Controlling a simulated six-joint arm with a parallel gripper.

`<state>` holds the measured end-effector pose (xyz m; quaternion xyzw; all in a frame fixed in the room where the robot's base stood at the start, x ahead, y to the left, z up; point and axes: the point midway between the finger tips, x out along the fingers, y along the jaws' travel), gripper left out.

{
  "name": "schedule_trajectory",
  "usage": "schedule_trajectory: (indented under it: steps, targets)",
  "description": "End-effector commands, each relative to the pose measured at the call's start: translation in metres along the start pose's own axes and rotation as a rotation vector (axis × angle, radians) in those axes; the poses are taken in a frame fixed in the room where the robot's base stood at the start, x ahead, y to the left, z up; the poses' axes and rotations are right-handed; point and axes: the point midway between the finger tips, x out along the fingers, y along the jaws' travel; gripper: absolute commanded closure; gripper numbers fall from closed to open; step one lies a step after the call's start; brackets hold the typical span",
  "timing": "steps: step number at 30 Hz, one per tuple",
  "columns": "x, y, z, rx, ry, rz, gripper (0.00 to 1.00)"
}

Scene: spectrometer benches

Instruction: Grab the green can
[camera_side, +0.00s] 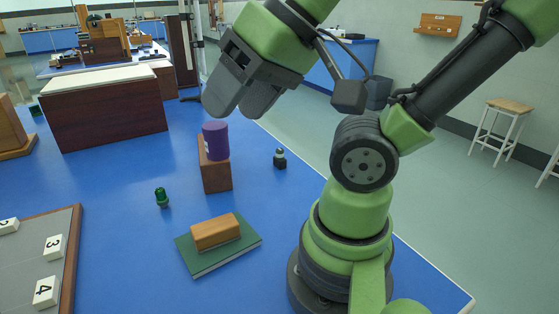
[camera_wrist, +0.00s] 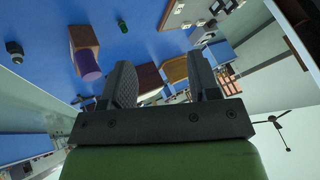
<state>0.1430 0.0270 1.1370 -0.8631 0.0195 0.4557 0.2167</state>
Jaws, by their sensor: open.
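The green can (camera_side: 162,197) is a small dark-green cylinder standing on the blue table, left of the wooden block, in the side view. It also shows near the top of the wrist view (camera_wrist: 122,26). My gripper (camera_side: 243,100) is high above the table, up and to the right of the can in the side view. In the wrist view its two fingers (camera_wrist: 160,72) are apart with nothing held between them. The can lies outside the fingers, clear of them.
A purple cylinder (camera_side: 215,140) sits on an upright wooden block (camera_side: 215,175). A small dark object (camera_side: 280,158) stands to their right. A brown block (camera_side: 215,231) rests on a green book (camera_side: 245,242). A grey board (camera_side: 50,235) with numbered tiles lies left. Blue table around the can is clear.

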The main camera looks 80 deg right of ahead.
Motion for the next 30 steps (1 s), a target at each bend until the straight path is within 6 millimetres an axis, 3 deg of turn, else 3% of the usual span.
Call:
schedule_trajectory:
  steps: [4, 7, 11, 14, 18, 22, 26, 30]
  targets:
    - [0.000, 0.000, -0.004, -0.005, -0.001, 0.010, 0.44]
    - [0.003, 0.003, -0.021, -0.024, -0.013, 0.049, 0.44]
    - [0.013, 0.018, -0.062, -0.082, -0.052, 0.140, 0.44]
    - [0.025, 0.043, -0.098, -0.135, -0.102, 0.212, 0.44]
    - [0.046, 0.094, -0.141, -0.201, -0.189, 0.289, 0.44]
    - [0.065, 0.157, -0.165, -0.254, -0.285, 0.332, 0.44]
    - [0.084, 0.231, -0.172, -0.297, -0.387, 0.346, 0.44]
    - [0.101, 0.311, -0.156, -0.335, -0.487, 0.331, 0.44]
